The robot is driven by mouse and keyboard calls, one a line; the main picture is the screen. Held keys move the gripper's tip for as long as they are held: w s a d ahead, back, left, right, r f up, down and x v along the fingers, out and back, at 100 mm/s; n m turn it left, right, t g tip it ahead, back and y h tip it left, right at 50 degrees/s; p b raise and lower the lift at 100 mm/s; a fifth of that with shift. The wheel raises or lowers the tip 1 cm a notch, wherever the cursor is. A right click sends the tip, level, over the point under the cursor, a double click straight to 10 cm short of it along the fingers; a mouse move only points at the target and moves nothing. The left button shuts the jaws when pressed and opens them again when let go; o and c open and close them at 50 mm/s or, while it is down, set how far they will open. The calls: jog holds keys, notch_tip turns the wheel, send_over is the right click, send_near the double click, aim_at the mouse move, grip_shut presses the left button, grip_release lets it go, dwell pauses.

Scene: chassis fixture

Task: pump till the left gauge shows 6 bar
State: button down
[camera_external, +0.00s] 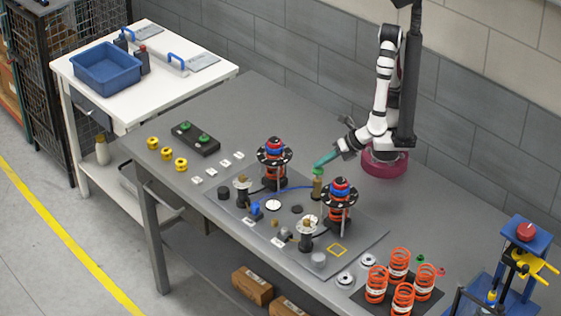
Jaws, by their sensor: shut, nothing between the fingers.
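My gripper (325,159) is at the back of the chassis plate, to the left of the dark red round base. A slim teal part shows at its end, and I cannot tell the single fingers apart. It is shut and empty. Just below its tip stands a brass upright cylinder with a green top (318,186), likely the pump; I cannot tell whether they touch. A blue hose (288,189) runs left from near it. A round white face (273,205), perhaps a gauge, lies on the plate. No needle or pressure reading can be made out.
Two red-and-blue spring struts (274,160) (340,200) stand on either side of the brass cylinder, close to my gripper. Several orange springs (399,263) stand at the front right. A blue press (520,250) is at far right.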

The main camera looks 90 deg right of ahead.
aim_at(322, 170)
jog(key=shift+f, duration=0.65)
dwell(0.4)
jog(key=shift+r, duration=1.7)
notch_tip(322, 170, up, 5)
dwell(0.6)
